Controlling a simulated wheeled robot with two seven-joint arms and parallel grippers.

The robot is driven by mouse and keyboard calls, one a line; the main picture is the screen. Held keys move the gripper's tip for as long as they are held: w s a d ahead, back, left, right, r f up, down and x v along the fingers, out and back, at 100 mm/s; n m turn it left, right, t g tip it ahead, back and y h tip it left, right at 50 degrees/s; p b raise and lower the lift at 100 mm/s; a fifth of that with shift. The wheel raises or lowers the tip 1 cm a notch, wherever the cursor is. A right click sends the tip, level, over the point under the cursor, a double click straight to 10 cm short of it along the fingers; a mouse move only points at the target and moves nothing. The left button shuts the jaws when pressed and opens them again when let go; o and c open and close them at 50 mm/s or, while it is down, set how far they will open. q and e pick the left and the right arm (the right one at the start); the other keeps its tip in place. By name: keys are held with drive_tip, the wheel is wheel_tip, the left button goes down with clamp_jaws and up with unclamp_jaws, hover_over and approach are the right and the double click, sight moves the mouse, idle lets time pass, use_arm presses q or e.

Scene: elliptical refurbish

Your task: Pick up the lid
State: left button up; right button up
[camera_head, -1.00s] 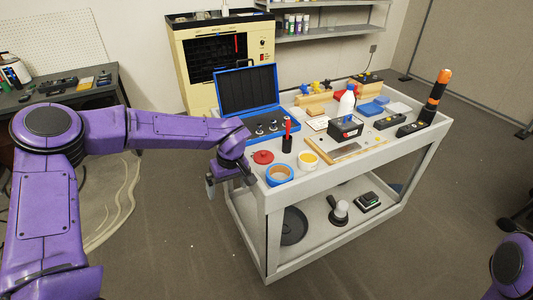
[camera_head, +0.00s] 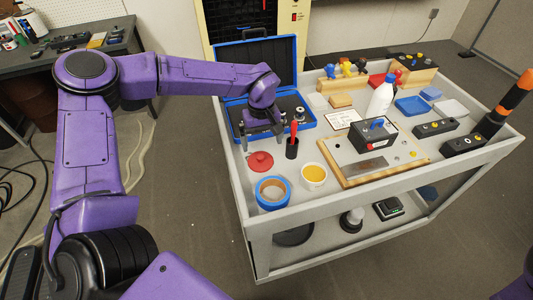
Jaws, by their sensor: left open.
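A round red lid (camera_head: 260,162) with a small knob lies flat on the near left part of the cart's top (camera_head: 240,185). My left gripper (camera_head: 264,143) is open and empty, pointing down just above and behind the lid, apart from it as far as I can tell. A white cup with yellow contents (camera_head: 314,176) stands to the right of the lid, without a cover. My right gripper is out of view; only a bit of purple arm shows at the bottom right.
A blue tape roll (camera_head: 272,193) lies in front of the lid. A black holder with a red tool (camera_head: 292,147) stands close to the lid's right. An open blue case (camera_head: 256,67) lies behind my gripper. A board with a black box (camera_head: 372,137) sits farther right.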

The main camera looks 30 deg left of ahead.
sight(260, 156)
use_arm(q)
drive_tip(key=shift+s+f, duration=0.6)
drive_tip(key=shift+s, duration=0.35)
drive_tip(key=shift+f+p, duration=0.4)
drive_tip(key=shift+f, duration=0.35)
drive_tip(key=f, duration=0.2)
drive_tip(key=w+f, duration=0.1)
drive_tip(key=f, duration=0.1)
drive_tip(key=shift+w+a+f, duration=0.15)
drive_tip(key=shift+w, duration=0.05)
drive_tip(key=shift+s+r, duration=0.2)
drive_tip(key=shift+s, duration=0.1)
drive_tip(key=c, duration=0.8)
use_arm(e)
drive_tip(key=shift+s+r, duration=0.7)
